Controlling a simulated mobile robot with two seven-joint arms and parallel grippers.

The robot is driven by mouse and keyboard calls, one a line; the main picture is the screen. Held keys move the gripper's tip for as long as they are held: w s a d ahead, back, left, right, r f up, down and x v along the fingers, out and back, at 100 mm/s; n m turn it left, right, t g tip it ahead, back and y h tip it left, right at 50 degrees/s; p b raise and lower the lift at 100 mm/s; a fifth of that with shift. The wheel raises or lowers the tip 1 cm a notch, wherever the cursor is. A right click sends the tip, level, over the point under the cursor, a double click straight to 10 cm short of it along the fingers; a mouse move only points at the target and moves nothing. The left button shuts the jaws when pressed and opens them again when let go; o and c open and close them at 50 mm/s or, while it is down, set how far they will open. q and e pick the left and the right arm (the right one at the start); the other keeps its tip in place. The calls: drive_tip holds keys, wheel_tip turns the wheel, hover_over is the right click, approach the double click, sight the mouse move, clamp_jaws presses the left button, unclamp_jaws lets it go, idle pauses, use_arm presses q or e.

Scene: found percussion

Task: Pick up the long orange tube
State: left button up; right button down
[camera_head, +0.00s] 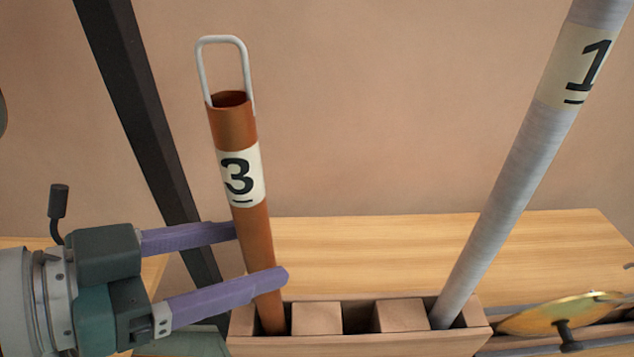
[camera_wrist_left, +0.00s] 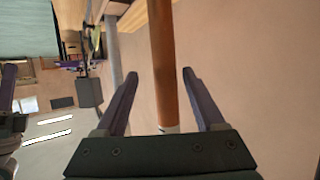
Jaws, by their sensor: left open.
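The long orange tube (camera_head: 259,240) stands nearly upright, leaning slightly, in the left end of a wooden rack (camera_head: 350,347). It bears a pale label with a 3, and a white wire loop (camera_head: 223,40) rises from its open top. My left gripper (camera_head: 262,253) reaches in from the left, open, with one purple finger behind the tube and one in front. In the left wrist view the tube (camera_wrist_left: 164,70) runs between the two spread fingers, with gaps on both sides.
A grey tube (camera_head: 510,165) labelled 1 leans right from the rack's right end. Between the tubes are empty rack slots. A brass cymbal (camera_head: 555,314) is at the lower right. A dark post (camera_head: 150,130) stands behind my left gripper. A wooden surface (camera_head: 360,250) lies behind the rack.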

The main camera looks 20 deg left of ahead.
use_arm(q)
drive_tip(key=x, duration=0.5)
drive_tip(key=shift+w+a+f, duration=0.1)
drive_tip(key=shift+w+f, duration=0.25)
drive_tip(key=shift+w, duration=0.05)
clamp_jaws()
drive_tip(key=shift+r, duration=0.1)
idle(0.9)
